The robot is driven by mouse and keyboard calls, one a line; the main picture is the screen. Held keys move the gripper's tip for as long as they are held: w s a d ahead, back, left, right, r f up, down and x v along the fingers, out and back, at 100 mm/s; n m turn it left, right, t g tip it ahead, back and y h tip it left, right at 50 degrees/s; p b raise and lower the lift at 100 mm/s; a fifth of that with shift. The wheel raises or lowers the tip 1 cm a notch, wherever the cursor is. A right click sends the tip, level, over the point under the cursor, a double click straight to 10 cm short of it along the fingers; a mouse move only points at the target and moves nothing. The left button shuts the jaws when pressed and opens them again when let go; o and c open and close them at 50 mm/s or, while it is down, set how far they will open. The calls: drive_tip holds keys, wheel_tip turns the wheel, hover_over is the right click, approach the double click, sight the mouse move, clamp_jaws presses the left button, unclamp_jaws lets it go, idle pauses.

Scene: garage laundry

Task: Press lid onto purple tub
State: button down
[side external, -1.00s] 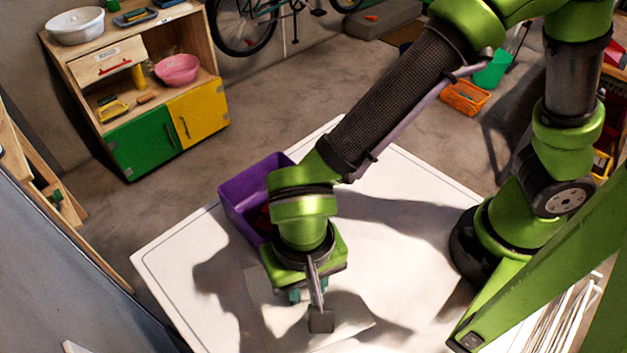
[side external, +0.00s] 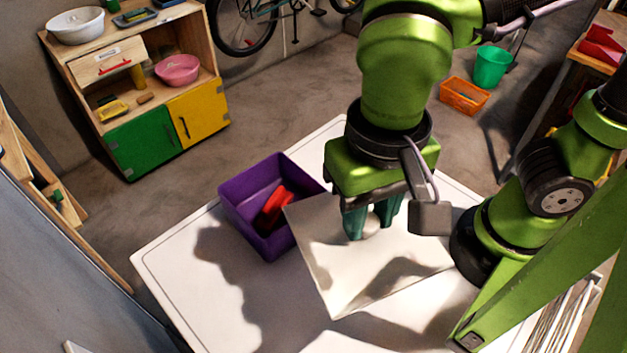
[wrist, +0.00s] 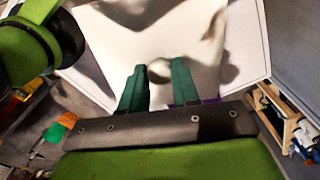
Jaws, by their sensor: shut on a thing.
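The purple tub (side external: 250,228) stands open on the white table, left of my gripper, with a red object (side external: 273,208) inside. The lid is a flat, pale square plate (side external: 345,285) with a round knob (side external: 371,224). My gripper (side external: 371,226) is shut on the knob and holds the lid up, with its left corner at the tub's right side. In the wrist view the lid (wrist: 205,20) fills the top middle, with the knob (wrist: 159,71) between the green fingers. A sliver of the purple tub (wrist: 207,101) shows beside the right finger.
The white table (side external: 180,262) has bare room at the left and front. A wooden cabinet (side external: 60,75) with green and yellow doors stands at the back left. An orange basket (side external: 464,97) and a green bin (side external: 491,67) are on the floor behind.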

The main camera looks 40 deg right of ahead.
drive_tip(key=shift+w+r, duration=0.2)
drive_tip(key=shift+r, duration=0.35)
drive_tip(key=shift+w+r, duration=0.15)
drive_tip(key=shift+r, duration=0.4)
drive_tip(key=w+d+m, duration=0.2)
drive_tip(key=w+m, duration=1.2)
drive_tip(key=w, duration=0.6)
drive_tip(key=shift+w+d+f, duration=0.1)
drive_tip(key=shift+f, duration=2.85)
drive_tip(key=shift+w+f, duration=0.1)
drive_tip(key=shift+f, duration=2.8)
drive_tip(key=shift+f, duration=0.65)
drive_tip(key=shift+c, duration=1.3)
unclamp_jaws()
